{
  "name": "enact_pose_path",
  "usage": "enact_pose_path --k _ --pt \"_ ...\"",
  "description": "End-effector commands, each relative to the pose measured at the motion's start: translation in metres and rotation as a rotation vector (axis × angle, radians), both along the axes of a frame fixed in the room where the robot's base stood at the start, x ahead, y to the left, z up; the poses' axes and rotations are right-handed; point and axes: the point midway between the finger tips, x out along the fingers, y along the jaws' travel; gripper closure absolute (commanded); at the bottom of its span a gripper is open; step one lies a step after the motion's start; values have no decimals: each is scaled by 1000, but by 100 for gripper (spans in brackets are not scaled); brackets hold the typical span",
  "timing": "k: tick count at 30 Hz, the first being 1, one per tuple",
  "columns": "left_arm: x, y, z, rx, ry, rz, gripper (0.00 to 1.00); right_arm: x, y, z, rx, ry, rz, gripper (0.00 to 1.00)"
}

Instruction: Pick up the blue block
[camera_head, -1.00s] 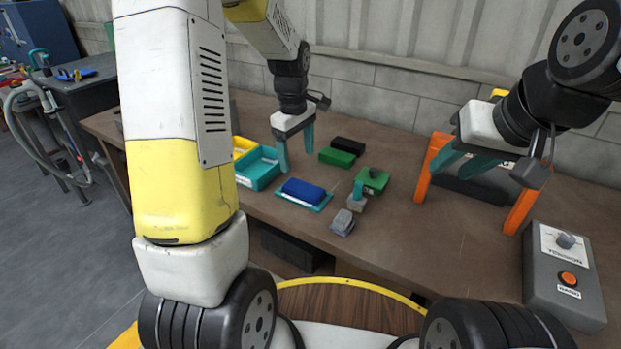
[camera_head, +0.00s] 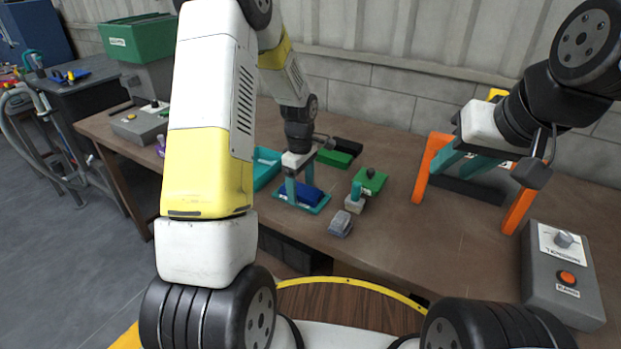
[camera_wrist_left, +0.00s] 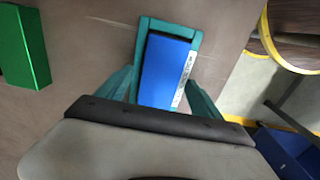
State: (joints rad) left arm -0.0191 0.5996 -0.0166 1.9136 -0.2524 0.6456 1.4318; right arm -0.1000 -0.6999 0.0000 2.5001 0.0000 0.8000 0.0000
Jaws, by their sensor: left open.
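The blue block (camera_head: 296,194) lies on a teal tray (camera_head: 322,208) on the brown table. In the left wrist view the block (camera_wrist_left: 165,70) lies lengthwise between my left gripper's two teal fingers, and the tray's rim (camera_wrist_left: 143,35) shows around its far end. My left gripper (camera_head: 299,190) is open, pointing down over the block with a finger on each side. Whether the fingers touch the block cannot be told. My right gripper (camera_head: 462,164) is raised near the orange frame at the right, with its teal fingers apart and nothing seen between them.
Green blocks (camera_head: 334,157) and a black block (camera_head: 348,146) lie behind the tray. A green piece with a knob (camera_head: 370,181), a grey piece with a teal post (camera_head: 355,199) and a small grey part (camera_head: 340,223) stand right of it. A teal bin (camera_head: 266,166) is close left.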

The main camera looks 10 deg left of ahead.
Motion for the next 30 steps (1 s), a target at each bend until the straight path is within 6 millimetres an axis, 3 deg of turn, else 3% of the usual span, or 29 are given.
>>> enact_pose_path --k 4,15,16,26,30 --pt "0 0 0 0 -1 0 25 0 0 0 0 0 0 64" --pt "0 0 1 0 -1 0 97 0 0 0 0 0 0 64" --pt "0 0 1 0 -1 0 100 0 0 0 0 0 0 64" --pt "1 0 2 0 -3 0 100 0 0 0 0 0 0 64" --pt "2 0 15 0 -6 0 100 0 0 0 0 0 0 64"
